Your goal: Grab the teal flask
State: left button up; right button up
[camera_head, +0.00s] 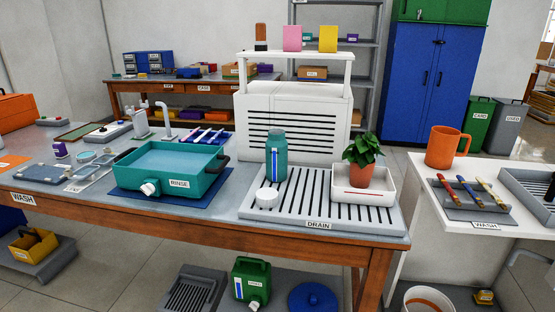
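The teal flask (276,165) stands upright on the grey ribbed drain rack (300,208), in the middle of the view. It has a blue stripe on its front, and its top looks capped in teal. A small white round cup or lid (266,197) sits on the rack just in front of it. Neither of my grippers shows in this view, and nothing holds the flask.
A teal rinse basin (135,180) stands left of the rack. A white tray (375,197) with a potted plant (366,160) is close to the flask's right. A white slotted unit (292,125) rises behind. An orange mug (443,147) stands on the right-hand table.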

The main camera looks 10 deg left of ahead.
aim_at(276, 145)
jog(key=z, duration=0.05)
jog(key=k, duration=0.45)
jog(key=u, duration=0.7)
jog(key=i, duration=1.45)
jog(key=z, duration=0.1)
